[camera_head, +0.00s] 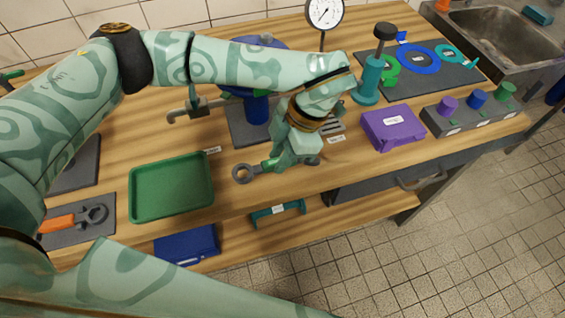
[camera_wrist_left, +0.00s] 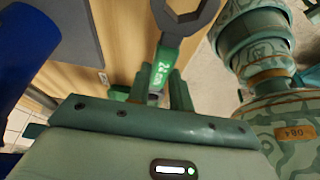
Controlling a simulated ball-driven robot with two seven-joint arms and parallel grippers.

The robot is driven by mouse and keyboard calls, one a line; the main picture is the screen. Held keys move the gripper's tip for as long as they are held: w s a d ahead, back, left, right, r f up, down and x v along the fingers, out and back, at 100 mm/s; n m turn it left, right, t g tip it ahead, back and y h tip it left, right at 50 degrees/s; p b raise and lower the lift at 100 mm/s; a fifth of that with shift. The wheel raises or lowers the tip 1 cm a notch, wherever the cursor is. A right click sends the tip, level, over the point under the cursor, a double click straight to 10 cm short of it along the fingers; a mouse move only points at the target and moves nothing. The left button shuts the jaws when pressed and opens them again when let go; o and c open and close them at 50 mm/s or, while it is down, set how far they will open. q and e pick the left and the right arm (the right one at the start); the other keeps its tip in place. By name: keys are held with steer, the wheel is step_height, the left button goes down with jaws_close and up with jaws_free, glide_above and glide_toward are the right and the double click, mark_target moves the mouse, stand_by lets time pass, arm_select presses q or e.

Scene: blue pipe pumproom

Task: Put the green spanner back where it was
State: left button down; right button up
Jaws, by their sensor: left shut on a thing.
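The green spanner has a grey metal head and a green handle (camera_head: 266,165). My left gripper (camera_head: 290,160) is shut on its handle and holds it over the front of the wooden bench, to the right of the green tray. The grey head points left in the head view. In the left wrist view, the green spanner (camera_wrist_left: 163,70) stands up between the fingers, with small markings on its green handle; part of the handle is hidden by the gripper. My right gripper is not in view.
A green tray (camera_head: 133,202) is empty. An orange-handled spanner (camera_head: 62,223) lies on a grey mat (camera_head: 108,203) at left. A purple box (camera_head: 392,127) and a pegged block (camera_head: 470,120) are at right.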

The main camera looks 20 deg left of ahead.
arm_select(q)
steer(key=f, duration=0.2)
steer(key=f+b, duration=0.1)
steer(key=shift+w+f, duration=0.3)
steer(key=shift+f, duration=0.1)
steer(key=shift+r, duration=0.1)
steer(key=c, duration=1.3)
jaws_free()
steer(key=shift+o, duration=0.2)
steer(key=p+v, duration=0.2)
steer(key=v, duration=1)
steer(key=shift+s, duration=0.1)
steer(key=shift+d, duration=0.1)
